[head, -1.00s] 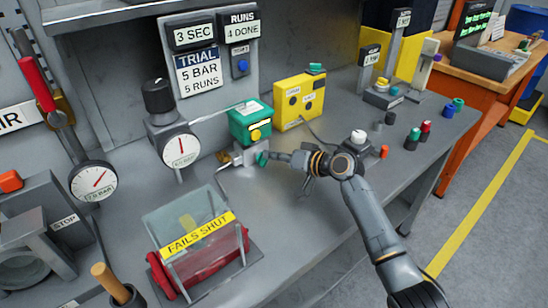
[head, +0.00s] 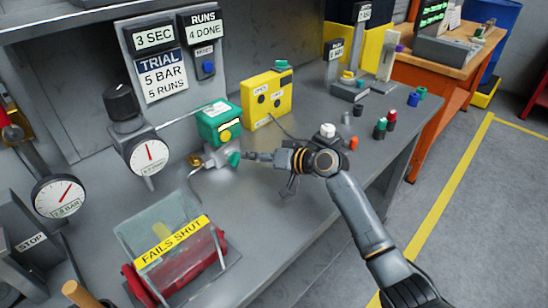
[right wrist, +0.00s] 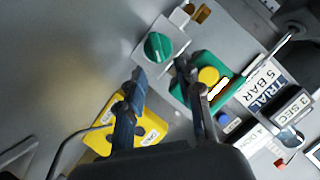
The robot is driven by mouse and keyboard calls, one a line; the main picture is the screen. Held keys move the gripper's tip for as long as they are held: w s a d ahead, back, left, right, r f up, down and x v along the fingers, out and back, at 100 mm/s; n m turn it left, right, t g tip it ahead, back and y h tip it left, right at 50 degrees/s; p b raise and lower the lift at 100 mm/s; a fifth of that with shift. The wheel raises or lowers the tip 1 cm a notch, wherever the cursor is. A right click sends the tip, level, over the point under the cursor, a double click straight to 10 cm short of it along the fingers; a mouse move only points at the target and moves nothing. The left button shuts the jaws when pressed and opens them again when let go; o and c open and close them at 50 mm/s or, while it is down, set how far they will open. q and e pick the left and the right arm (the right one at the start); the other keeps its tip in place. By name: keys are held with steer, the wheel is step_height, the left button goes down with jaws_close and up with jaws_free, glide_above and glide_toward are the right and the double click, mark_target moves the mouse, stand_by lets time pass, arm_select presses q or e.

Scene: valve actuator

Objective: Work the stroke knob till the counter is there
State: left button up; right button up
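The green knob (head: 234,158) sits on a small metal block below the green box (head: 219,122) with a yellow button; I take it as the stroke knob, though no label on it is readable. In the right wrist view the knob (right wrist: 158,46) lies just beyond my fingertips. The counter (head: 204,24) reads RUNS 4 DONE. My right gripper (head: 252,156) is beside the knob, on its right. In the right wrist view its two fingers (right wrist: 161,74) are apart with nothing between them. My left gripper is out of view.
A sign (head: 161,75) reads TRIAL 5 BAR 5 RUNS. A black knob (head: 121,102) stands above a gauge (head: 149,155). A yellow box (head: 267,97) is behind my right gripper. A FAILS SHUT unit (head: 176,255) stands in front. Small coloured pegs (head: 380,129) stand at the right.

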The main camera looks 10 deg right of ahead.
steer(key=v, duration=0.8)
steer(key=shift+s+d+r, duration=0.15)
steer(key=shift+s+d, duration=0.1)
steer(key=shift+d, duration=0.05)
